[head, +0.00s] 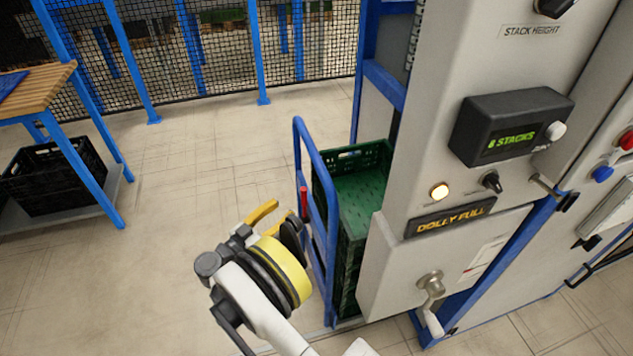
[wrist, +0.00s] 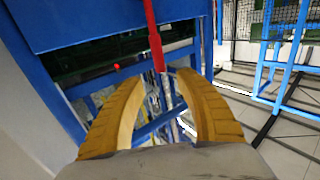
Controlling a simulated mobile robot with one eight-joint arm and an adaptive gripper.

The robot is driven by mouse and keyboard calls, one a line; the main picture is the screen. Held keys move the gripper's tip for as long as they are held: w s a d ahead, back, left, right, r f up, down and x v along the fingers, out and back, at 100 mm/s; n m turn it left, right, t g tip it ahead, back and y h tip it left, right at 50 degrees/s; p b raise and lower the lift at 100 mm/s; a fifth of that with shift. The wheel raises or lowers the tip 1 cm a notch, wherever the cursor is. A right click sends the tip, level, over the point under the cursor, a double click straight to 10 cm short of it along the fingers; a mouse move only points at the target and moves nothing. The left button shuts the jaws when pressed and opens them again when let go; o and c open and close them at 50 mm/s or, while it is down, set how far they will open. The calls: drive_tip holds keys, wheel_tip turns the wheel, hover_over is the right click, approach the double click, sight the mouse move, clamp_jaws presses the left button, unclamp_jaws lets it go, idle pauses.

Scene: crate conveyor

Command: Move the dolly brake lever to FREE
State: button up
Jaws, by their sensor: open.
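The dolly brake lever is a red handle (head: 304,204) standing upright at the left side of the blue dolly frame (head: 326,190). In the wrist view the red lever (wrist: 153,35) comes down from the top and ends between and just beyond my finger tips. My gripper (head: 277,222) is beside the lever on its left in the head view. Its yellow fingers (wrist: 168,78) are open, with the lever's end between or just past them; contact cannot be told. No FREE marking is readable.
Green crates (head: 357,180) are stacked on the dolly. A wooden-topped table (head: 36,88) with a black crate (head: 54,175) is at left. Floor between is clear.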

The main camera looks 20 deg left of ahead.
sight(302, 194)
drive_tip(key=b+x, duration=0.2)
drive_tip(key=x, duration=0.6)
drive_tip(key=shift+w+d+f+b, duration=0.1)
drive_tip(key=shift+w+f+b, duration=0.1)
drive_tip(key=shift+b, duration=0.15)
drive_tip(key=shift+w+d+r, duration=0.15)
drive_tip(key=shift+w+d, duration=0.1)
drive_tip(key=shift+w, duration=0.3)
clamp_jaws()
